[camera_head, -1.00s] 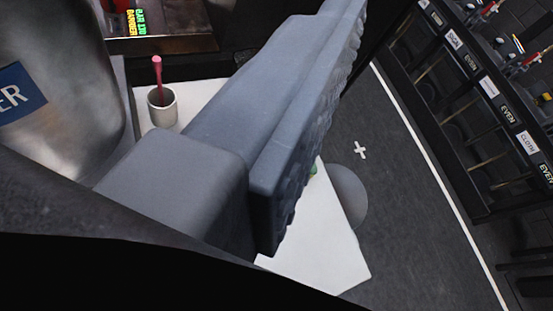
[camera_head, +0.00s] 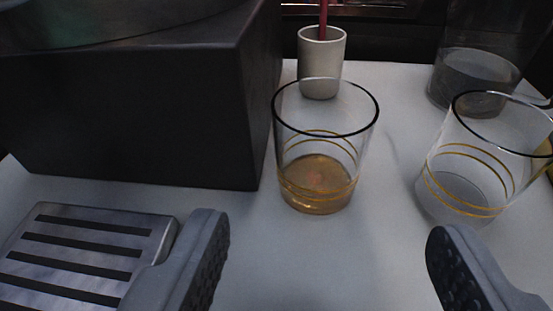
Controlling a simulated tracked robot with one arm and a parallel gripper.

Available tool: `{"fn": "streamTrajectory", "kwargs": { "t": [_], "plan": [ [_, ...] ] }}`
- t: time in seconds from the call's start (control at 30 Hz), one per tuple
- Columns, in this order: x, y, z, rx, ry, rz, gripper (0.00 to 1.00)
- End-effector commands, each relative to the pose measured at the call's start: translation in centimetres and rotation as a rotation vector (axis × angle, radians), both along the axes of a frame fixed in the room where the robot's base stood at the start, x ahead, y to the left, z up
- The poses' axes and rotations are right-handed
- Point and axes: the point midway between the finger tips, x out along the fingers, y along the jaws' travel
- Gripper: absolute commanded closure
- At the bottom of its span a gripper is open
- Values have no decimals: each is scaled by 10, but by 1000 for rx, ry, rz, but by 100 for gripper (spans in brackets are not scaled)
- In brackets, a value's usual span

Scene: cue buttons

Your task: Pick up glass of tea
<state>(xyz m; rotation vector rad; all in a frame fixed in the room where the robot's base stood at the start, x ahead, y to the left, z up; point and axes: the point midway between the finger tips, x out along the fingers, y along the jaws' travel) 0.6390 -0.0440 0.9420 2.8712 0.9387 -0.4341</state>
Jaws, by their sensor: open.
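The glass of tea (camera_head: 318,185) stands upright on the white table. It is clear with gold rings and holds a little amber liquid at the bottom. My gripper (camera_head: 335,255) is open, with one finger at the lower left and one at the lower right. The glass stands beyond the fingertips, between them in the picture, and nothing touches it. A second gold-ringed glass (camera_head: 466,185) stands to the right and looks empty.
A pale cup (camera_head: 320,62) with a red stick stands behind the tea glass. A dark box (camera_head: 145,110) is close on the left, with a slotted metal tray (camera_head: 85,250) before it. A dark glass vessel (camera_head: 470,82) stands at the back right. The white tabletop (camera_head: 300,255) in front is clear.

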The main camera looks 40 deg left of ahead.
Motion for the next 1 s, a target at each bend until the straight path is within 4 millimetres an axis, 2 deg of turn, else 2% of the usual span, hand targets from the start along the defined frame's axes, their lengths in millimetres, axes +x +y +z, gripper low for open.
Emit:
{"fn": "streamTrajectory", "kwargs": {
  "t": [0.1, 0.3, 0.57, 0.83, 1.0],
  "plan": [
    [18, 15, -9, 2, 0, 5, 38],
    [40, 29, -16, -2, -2, 1, 38],
    [53, 38, -22, -2, -1, 1, 38],
    [81, 56, -33, -3, -2, -1, 38],
    [87, 60, -35, -3, -1, -2, 38]
  ]
}}
